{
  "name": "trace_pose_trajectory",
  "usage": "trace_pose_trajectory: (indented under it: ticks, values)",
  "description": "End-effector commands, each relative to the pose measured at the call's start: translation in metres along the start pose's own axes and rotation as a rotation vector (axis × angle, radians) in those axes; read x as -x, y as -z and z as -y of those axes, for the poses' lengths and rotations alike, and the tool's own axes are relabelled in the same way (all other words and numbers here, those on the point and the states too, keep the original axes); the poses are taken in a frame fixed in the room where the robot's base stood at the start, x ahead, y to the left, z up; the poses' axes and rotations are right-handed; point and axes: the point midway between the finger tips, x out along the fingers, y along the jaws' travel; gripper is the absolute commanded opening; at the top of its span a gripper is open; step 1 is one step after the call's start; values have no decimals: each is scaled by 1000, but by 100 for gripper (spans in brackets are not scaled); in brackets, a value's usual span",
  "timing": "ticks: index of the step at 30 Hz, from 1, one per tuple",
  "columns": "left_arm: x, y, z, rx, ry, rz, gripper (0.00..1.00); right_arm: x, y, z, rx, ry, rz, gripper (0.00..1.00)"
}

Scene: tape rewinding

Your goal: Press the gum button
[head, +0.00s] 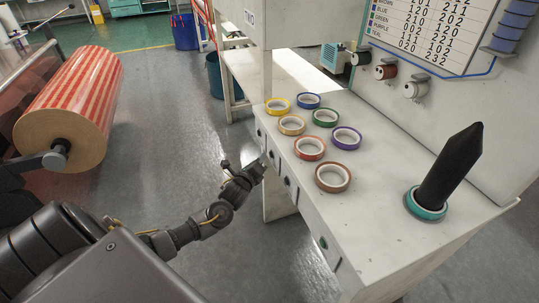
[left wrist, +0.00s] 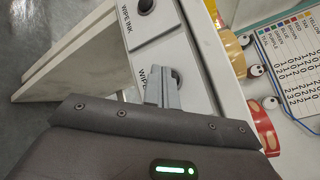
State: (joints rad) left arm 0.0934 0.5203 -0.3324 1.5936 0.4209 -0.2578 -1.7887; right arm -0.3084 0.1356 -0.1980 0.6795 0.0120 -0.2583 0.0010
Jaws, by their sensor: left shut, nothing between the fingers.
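A row of buttons sits on the front face of the white bench (head: 380,215). In the head view they are small, and I can read no gum label. My left gripper (head: 263,161) is shut and empty, close to this front face. In the left wrist view the fingertips (left wrist: 162,78) are together beside a dark round button (left wrist: 176,79) whose label is mostly hidden and starts with "WIPE". I cannot tell whether they touch it. Another dark button (left wrist: 145,6) has the label "WIPE INK". My right gripper is not in view.
Several coloured tape rolls lie on the bench top, such as the brown one (head: 333,176). A black pointed object (head: 450,170) stands in a teal roll (head: 426,211). A red striped roll (head: 72,95) is at left. The floor between is clear.

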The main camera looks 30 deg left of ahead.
Motion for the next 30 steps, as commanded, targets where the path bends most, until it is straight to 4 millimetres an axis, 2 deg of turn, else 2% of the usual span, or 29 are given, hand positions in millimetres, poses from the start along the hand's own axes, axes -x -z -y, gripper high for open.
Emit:
trace_pose_trajectory:
  ticks: [30]
  values:
    - [-7,6,6,0,0,0,0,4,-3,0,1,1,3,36]
